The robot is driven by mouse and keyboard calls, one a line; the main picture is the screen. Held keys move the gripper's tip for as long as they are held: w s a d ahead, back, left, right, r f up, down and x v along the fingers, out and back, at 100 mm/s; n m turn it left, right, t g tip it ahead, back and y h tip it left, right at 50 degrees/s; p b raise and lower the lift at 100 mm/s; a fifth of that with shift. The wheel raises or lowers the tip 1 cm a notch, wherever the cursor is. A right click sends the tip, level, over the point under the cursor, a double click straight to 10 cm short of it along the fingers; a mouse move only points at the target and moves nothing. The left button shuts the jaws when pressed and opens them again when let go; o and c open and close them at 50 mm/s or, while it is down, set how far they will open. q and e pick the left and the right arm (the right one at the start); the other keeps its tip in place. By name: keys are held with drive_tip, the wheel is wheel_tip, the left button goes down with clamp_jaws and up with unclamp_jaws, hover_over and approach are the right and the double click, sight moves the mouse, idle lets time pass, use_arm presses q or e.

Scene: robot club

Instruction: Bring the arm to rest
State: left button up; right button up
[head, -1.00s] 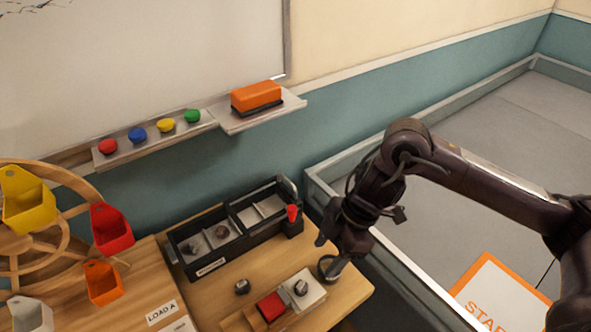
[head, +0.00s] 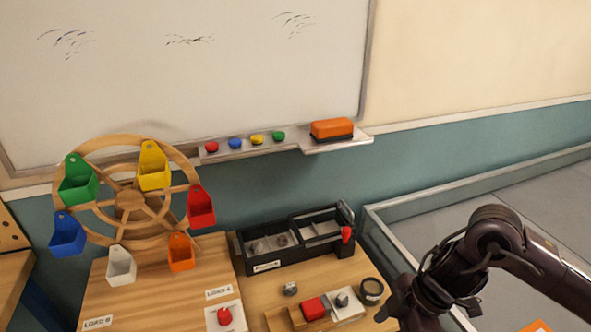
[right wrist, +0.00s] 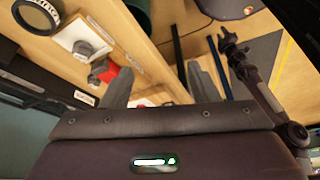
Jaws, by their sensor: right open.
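My right arm comes in from the right in the head view, and its gripper (head: 392,308) is low, beside the front right of the bench. In the right wrist view my right gripper (right wrist: 160,88) has its two grey fingers spread apart, with nothing between them. Bench parts and a red piece (right wrist: 122,80) show beyond the fingers. My left gripper does not show in the head view.
A wooden wheel (head: 130,198) with coloured buckets stands at left. On the bench are a black divided tray (head: 285,258), a red block (head: 313,308), a dark round holder (head: 372,290) and a red knob (head: 224,316). A grey-walled pen (head: 400,240) lies at right.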

drive_tip(key=w+a+r+m+t+y, duration=0.2)
drive_tip(key=a+t, duration=0.2)
drive_tip(key=a, duration=0.4)
drive_tip(key=w+a+r+m+t+y, duration=0.15)
drive_tip(key=a+t, duration=0.25)
drive_tip(key=a, duration=0.4)
drive_tip(key=s+d+f+m+g+h, duration=0.2)
drive_tip(key=s+d+f+m+h, duration=0.3)
drive_tip(key=d, duration=0.4)
drive_tip(key=s+d+f+m+g+h, duration=0.3)
drive_tip(key=s+d+f+m, duration=0.3)
drive_tip(key=d, duration=0.4)
drive_tip(key=s+f, duration=0.3)
drive_tip(key=f, duration=2.6)
drive_tip(key=s+d+f+g, duration=0.2)
drive_tip(key=s+d+f, duration=0.1)
drive_tip(key=s+f, duration=1.4)
drive_tip(key=shift+s+f+m, duration=0.2)
drive_tip(key=shift+s+m, duration=0.15)
drive_tip(key=shift+s, duration=0.9)
